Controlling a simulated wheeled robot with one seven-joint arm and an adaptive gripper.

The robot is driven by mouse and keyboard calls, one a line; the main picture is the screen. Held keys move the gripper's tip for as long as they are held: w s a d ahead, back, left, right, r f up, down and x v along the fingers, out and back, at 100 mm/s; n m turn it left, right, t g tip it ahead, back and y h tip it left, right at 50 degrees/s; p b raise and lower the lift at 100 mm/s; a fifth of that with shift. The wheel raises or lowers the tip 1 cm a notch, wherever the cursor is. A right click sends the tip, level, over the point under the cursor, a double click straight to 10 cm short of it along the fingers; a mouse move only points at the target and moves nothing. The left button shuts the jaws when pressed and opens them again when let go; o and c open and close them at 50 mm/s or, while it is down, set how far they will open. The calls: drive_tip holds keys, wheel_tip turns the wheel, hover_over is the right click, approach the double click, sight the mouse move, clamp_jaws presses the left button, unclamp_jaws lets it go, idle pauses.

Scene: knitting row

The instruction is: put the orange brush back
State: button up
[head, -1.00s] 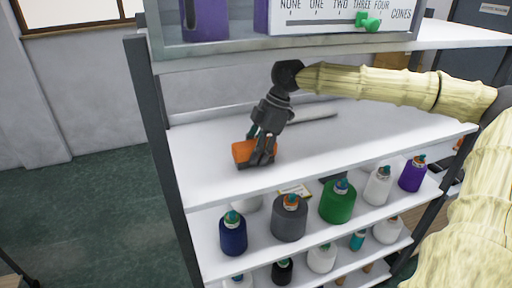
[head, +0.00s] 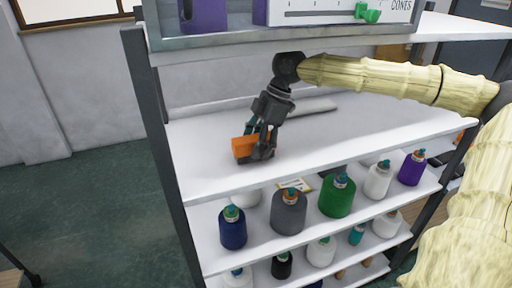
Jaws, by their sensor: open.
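The orange brush (head: 243,147) stands on the white upper shelf (head: 340,150), near its left end. Only its orange block clearly shows; the rest is partly hidden by the fingers. My gripper (head: 262,153) points down at the brush, with its dark fingers at the right side of the orange block. The jaws are open. I cannot tell whether the fingers touch the brush.
A grey rod (head: 305,110) lies at the back of the upper shelf. Above is a panel with a slider and a green knob (head: 368,15). The shelf below holds several yarn cones, including a blue cone (head: 233,230) and a green cone (head: 337,196). The upper shelf's right part is clear.

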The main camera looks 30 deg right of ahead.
drive_tip(key=s+d+b, duration=0.1)
drive_tip(key=d, duration=0.3)
drive_tip(key=s+d+b, duration=0.1)
drive_tip(key=d+b, duration=0.1)
drive_tip(key=d, duration=0.2)
drive_tip(key=s+d+b, duration=0.1)
drive_tip(key=d, duration=0.3)
drive_tip(key=shift+r, duration=0.15)
drive_tip(key=shift+a, duration=0.1)
